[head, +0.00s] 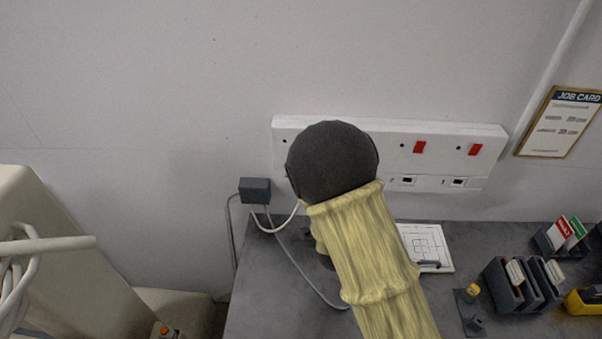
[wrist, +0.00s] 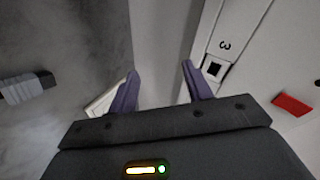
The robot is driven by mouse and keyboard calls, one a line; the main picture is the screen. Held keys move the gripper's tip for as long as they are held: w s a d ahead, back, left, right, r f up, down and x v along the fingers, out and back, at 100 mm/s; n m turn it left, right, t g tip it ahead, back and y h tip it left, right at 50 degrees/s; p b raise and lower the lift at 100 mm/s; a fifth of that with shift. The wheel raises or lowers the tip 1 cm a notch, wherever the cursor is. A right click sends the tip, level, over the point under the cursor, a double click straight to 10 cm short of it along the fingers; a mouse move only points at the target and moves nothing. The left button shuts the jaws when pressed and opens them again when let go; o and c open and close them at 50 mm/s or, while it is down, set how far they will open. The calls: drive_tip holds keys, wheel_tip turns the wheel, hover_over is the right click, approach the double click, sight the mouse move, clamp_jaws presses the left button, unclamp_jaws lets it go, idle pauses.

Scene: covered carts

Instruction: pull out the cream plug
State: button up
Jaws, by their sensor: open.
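I cannot make out the cream plug in either view. In the head view my dark round wrist and yellow-sleeved arm cover the left-middle part of the white socket panel (head: 400,130). A white cable (head: 291,216) runs from behind my wrist down to the left. In the wrist view my gripper (wrist: 160,70) is open, its two purple fingers apart with nothing visible between them. The panel also shows in the wrist view (wrist: 245,50), right of the fingers. Its socket marked 3 (wrist: 214,70) is beside the right fingertip and looks empty.
A grey box (head: 255,190) with cables is at the wall, left of the panel. The grey desk (head: 270,290) carries a white board (head: 425,245), dark card holders (head: 510,285) and a yellow-knobbed item (head: 472,291) at right. A job card (head: 560,122) hangs right of the panel.

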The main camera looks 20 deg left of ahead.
drive_tip(key=s+a+r+m+t+y+p, duration=0.1)
drive_tip(key=s+a+r+t+y, duration=0.1)
drive_tip(key=a, duration=0.3)
drive_tip(key=s+a+r+m+t+y+p, duration=0.1)
drive_tip(key=a+r+t+y, duration=0.1)
drive_tip(key=a, duration=0.4)
drive_tip(key=shift+s+a+t+p, duration=0.15)
drive_tip(key=shift+s+t+p, duration=0.25)
drive_tip(key=shift+t, duration=0.5)
drive_tip(key=x, duration=0.7)
drive_tip(key=shift+w+f+b, duration=0.15)
drive_tip(key=shift+w+b, duration=0.15)
drive_tip(key=shift+w+a, duration=0.25)
drive_tip(key=shift+w, duration=0.4)
drive_tip(key=shift+b, duration=1.2)
